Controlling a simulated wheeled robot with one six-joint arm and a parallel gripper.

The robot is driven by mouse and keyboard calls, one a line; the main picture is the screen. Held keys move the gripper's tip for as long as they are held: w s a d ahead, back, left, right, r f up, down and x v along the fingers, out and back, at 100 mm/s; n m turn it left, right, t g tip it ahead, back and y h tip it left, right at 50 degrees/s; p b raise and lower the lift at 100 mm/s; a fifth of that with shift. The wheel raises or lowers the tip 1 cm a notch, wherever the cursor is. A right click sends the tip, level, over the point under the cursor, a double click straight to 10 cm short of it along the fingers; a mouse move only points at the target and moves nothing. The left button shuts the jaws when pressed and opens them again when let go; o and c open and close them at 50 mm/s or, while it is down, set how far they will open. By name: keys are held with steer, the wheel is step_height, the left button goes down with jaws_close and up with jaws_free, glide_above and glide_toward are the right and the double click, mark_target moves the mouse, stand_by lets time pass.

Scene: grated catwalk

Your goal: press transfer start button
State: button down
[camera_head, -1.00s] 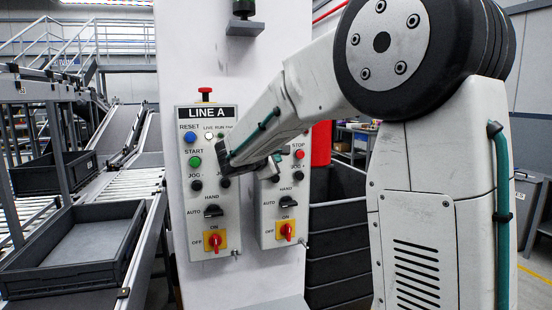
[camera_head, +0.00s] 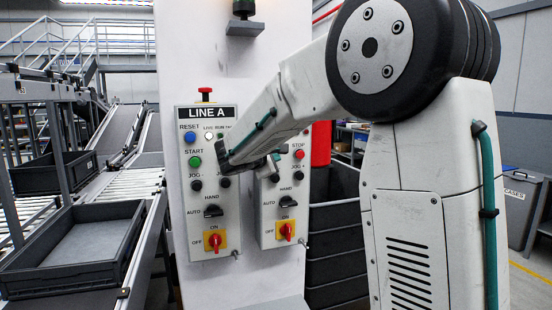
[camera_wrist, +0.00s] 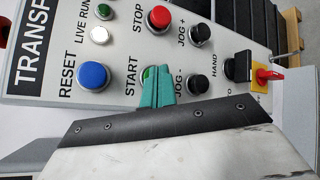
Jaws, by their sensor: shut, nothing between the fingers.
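The right-hand control panel (camera_head: 268,228) is partly covered by my arm in the head view. In the wrist view its label reads "TRANSF", cut off by the frame edge. Its green START button (camera_wrist: 147,73) shows only as a small part behind my gripper. My gripper (camera_wrist: 156,74) has teal fingers, shut and empty, right in front of that button. Whether the fingertips touch it I cannot tell. In the head view my gripper (camera_head: 275,160) is close to the panel's face, and the transfer START button is hidden there.
Close to START are the blue RESET button (camera_wrist: 92,75), red STOP button (camera_wrist: 159,18) and black JOG- button (camera_wrist: 200,85). The LINE A panel (camera_head: 190,235) stands left, with its own green START button (camera_head: 195,162). A grey tray (camera_head: 75,262) and roller conveyor are farther left.

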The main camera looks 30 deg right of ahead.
steer(key=shift+s, duration=0.1)
steer(key=shift+s+a, duration=0.2)
steer(key=shift+s, duration=0.35)
steer(key=shift+s+a, duration=0.15)
steer(key=shift+s, duration=0.35)
